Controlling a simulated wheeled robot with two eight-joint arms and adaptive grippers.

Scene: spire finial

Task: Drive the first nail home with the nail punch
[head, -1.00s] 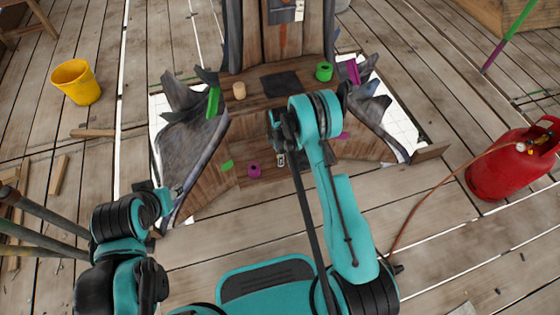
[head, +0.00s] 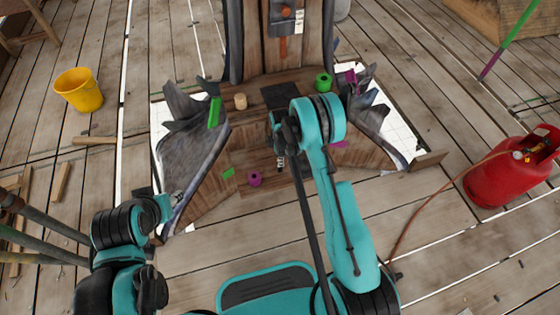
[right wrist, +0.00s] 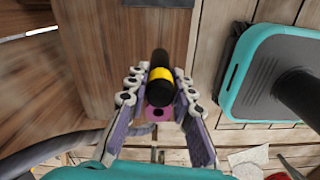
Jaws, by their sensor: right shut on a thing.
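My right gripper (right wrist: 160,88) is shut on a black cylindrical tool with a yellow band, which I take to be the nail punch (right wrist: 160,76). It points away from the wrist, over brown planks. In the head view the right gripper (head: 281,162) is over the front of the wooden spire base (head: 205,198), partly hidden by my arm. No nail can be made out in either view. My left gripper (head: 177,198) is low at the left, beside the grey carved wing; its fingers are too small to read.

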